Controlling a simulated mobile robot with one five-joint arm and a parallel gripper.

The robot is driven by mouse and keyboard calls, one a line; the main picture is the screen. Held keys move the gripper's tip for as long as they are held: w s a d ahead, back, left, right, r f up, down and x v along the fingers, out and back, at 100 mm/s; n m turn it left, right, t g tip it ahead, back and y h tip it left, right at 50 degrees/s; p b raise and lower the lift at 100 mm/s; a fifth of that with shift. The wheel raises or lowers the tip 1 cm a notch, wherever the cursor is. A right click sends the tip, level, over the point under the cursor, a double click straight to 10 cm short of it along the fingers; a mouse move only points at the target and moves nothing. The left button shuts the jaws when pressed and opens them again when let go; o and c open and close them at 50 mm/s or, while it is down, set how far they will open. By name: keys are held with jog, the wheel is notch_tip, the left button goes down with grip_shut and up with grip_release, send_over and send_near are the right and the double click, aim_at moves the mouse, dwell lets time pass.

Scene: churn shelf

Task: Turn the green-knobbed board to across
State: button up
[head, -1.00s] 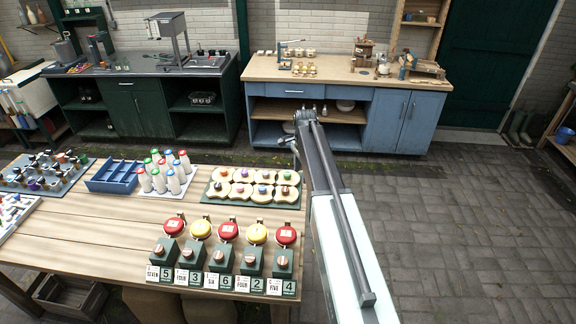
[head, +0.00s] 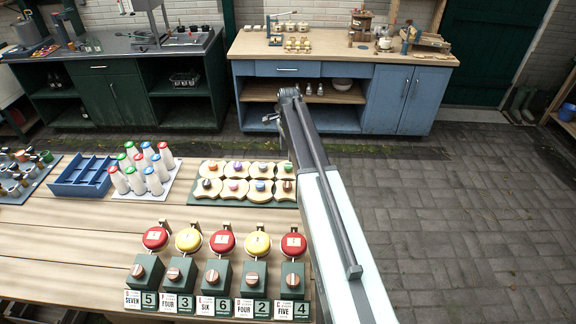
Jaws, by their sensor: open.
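Several pale, rounded boards with coloured knobs lie in two rows on a dark green mat (head: 238,203) at the right end of the wooden table. The green-knobbed board (head: 287,171) appears to be the one at the right end of the far row, close to my arm; its exact angle is too small to tell. My gripper (head: 271,119) is open and empty, seen small at the far end of my arm. In the picture it shows beyond the table's far edge, above the boards and apart from them.
White bottles with coloured caps (head: 143,170) and a blue divided tray (head: 82,178) stand left of the boards. Red and yellow round tops on green boxes (head: 216,272) line the near side. A blue cabinet (head: 405,100) stands beyond; paving at right is clear.

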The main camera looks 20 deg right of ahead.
aim_at(288, 166)
jog(key=shift+s+d, duration=0.15)
jog(key=f+b, duration=0.7)
jog(key=b, duration=0.1)
jog(key=shift+w+f, duration=0.2)
jog(key=shift+f, duration=0.2)
jog(key=shift+r, duration=0.15)
jog(key=shift+c, duration=0.4)
